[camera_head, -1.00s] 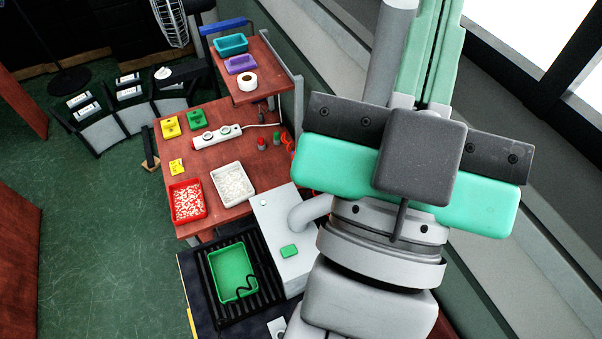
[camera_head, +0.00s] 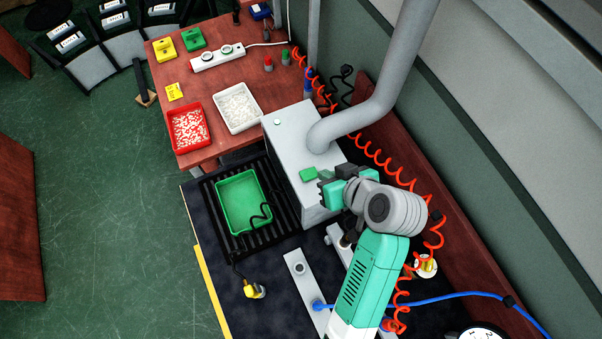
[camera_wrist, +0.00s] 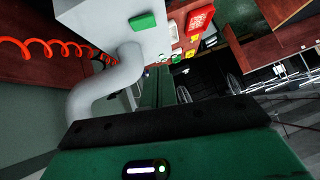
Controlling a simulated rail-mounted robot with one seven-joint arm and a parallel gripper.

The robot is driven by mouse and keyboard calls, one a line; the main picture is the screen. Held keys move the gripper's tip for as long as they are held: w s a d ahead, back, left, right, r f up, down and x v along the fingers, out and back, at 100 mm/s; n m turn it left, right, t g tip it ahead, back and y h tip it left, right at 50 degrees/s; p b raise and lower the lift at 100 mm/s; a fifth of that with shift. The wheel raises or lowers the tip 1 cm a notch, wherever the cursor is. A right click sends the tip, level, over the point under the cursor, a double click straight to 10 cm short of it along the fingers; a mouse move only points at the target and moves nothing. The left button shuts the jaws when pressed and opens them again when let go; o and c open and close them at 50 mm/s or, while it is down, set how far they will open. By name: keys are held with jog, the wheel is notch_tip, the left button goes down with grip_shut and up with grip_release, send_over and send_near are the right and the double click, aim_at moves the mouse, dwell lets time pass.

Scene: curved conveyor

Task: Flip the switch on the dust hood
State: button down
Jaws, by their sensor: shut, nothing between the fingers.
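The dust hood (camera_head: 290,150) is a pale grey box with a thick bent duct rising from its top. It stands behind the black slatted grate. A green rectangular piece (camera_head: 307,174) and a small pale round spot (camera_head: 277,122) show on the hood; I cannot tell which is the switch. My gripper (camera_head: 326,188) is shut and empty, close beside the hood's near right corner, by the green piece; contact cannot be told. In the wrist view the hood (camera_wrist: 100,22) is at the upper left with its green piece (camera_wrist: 142,22). My gripper's fingers (camera_wrist: 166,84) point toward the background, right of the duct.
A green tray (camera_head: 238,215) with a black cable lies on the grate (camera_head: 285,232). Red coiled hoses (camera_head: 385,165) run behind the hood. The grey duct (camera_head: 395,75) rises at the back. A wooden table (camera_head: 205,88) holds red and white bins.

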send_over(306, 179)
jog(key=f, duration=0.6)
jog(key=shift+w+d+f, duration=0.1)
jog(key=shift+d+f, duration=0.05)
jog(key=shift+d, duration=0.15)
jog(key=f, duration=0.2)
jog(key=shift+a+f, duration=0.2)
jog(key=shift+f, duration=0.1)
jog(key=shift+s+a+f, duration=0.1)
jog(key=shift+s+f, duration=0.1)
jog(key=shift+f, duration=0.4)
